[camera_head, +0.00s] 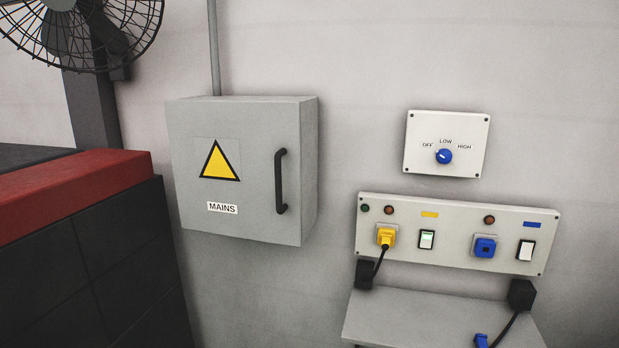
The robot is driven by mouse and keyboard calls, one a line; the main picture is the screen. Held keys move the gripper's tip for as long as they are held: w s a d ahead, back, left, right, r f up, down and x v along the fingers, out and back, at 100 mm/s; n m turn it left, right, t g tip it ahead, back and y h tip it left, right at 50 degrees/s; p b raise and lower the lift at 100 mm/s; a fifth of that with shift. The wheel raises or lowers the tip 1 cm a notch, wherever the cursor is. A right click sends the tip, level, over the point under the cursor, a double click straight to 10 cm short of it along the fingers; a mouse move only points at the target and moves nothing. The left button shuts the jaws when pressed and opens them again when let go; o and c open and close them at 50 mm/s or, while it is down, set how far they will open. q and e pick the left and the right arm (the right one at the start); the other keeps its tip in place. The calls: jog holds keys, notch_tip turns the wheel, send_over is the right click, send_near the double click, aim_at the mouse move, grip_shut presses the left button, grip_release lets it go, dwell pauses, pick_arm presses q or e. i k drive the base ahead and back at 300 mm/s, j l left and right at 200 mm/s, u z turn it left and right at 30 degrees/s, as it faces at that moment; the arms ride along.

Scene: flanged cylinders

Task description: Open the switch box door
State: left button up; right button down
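The switch box (309,160) is a grey cabinet on the wall, left of the picture's middle. Its door (240,188) is shut and faces me. The door carries a yellow warning triangle (219,163) and a "MAINS" label (222,208). A black vertical bar handle (280,181) sits near the door's right edge. Neither of my grippers shows in the head view, so their state and position are hidden.
A dark block with a red top edge (75,192) stands at the left, below a fan (85,30). To the right are a dial panel (446,143), a socket panel (455,232) and a grey shelf (420,318). The wall before the door is unobstructed.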

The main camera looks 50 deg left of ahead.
aim_at(236, 165)
jog(key=u, duration=2)
